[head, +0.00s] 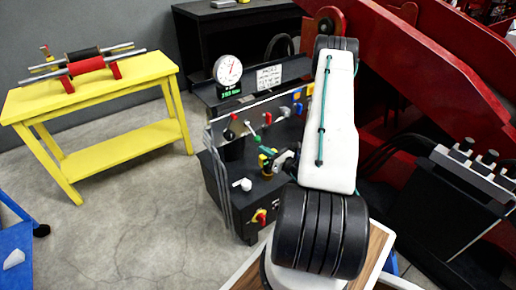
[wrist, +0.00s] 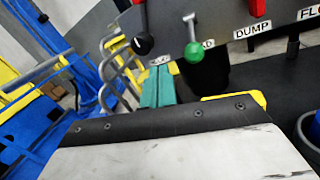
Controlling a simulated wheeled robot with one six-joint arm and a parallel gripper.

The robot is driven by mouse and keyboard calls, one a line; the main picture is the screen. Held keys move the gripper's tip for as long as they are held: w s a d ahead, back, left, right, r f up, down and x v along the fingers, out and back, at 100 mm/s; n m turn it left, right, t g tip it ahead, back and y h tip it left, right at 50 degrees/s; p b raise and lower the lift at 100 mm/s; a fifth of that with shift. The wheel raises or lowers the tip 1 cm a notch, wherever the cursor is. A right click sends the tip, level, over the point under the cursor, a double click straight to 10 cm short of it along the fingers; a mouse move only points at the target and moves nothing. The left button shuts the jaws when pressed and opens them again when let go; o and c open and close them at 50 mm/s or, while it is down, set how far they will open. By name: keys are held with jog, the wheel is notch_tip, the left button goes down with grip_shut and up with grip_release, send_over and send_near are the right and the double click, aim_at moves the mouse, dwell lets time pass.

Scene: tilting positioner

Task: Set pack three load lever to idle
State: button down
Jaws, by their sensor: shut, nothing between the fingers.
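The dark power pack (head: 231,187) stands mid-picture in the head view, with a row of coloured levers along its top panel. In the wrist view, a lever with a green ball knob (wrist: 195,50) hangs just right of my fingertips, partly covering a label ending in "AD". A lever with a black knob (wrist: 142,43) hangs to their upper left. My gripper (wrist: 160,82) is shut and empty, its teal fingers pointing at the panel between these knobs. In the head view, my gripper (head: 264,151) is just below the green knob (head: 255,139); contact cannot be told.
A dial gauge (head: 228,71) and a placard (head: 269,77) stand at the back of the pack. A "DUMP" label (wrist: 252,31) is to the right in the wrist view. A yellow bench (head: 105,90) with rollers is at left. Red machine beams (head: 430,65) are at right.

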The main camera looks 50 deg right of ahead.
jog(key=s+d+f+m+h, duration=0.2)
jog(key=s+f+h, duration=0.1)
jog(key=f, duration=0.2)
jog(key=shift+s+d+m+g+h, duration=0.15)
jog(key=shift+m+g+h, duration=0.15)
jog(key=shift+m, duration=0.1)
jog(key=shift+r, duration=0.1)
send_near(253, 133)
jog(key=w+f, duration=0.4)
jog(key=w, duration=0.1)
jog(key=shift+w+f, duration=0.35)
jog(key=shift+w, duration=0.05)
jog(key=shift+r, duration=0.1)
